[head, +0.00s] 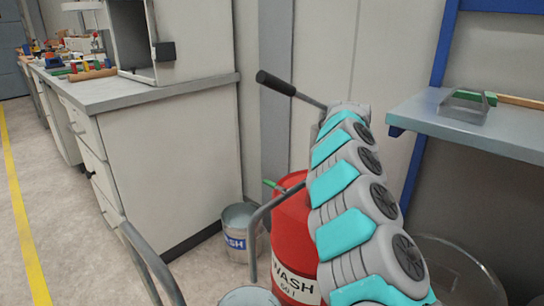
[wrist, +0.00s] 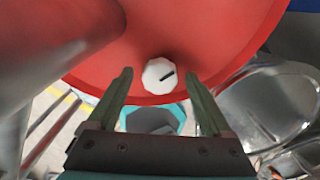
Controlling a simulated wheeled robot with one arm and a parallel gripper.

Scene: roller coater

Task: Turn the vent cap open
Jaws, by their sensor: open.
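My gripper (wrist: 159,86) is open in the wrist view, one finger on each side of the cap, with visible gaps and nothing held. I cannot tell how far the fingers are above the drum top. In the head view the red drum (head: 292,225), lettered WASH, stands partly behind my arm. The cap and my gripper are hidden there.
A grey bucket (head: 238,222) lettered WASH stands by the cabinet (head: 175,160). A black-handled rod (head: 290,89) reaches out above the drum. A shelf (head: 510,130) with a tray is at right. A grey cylinder (wrist: 40,45) rises left of the cap.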

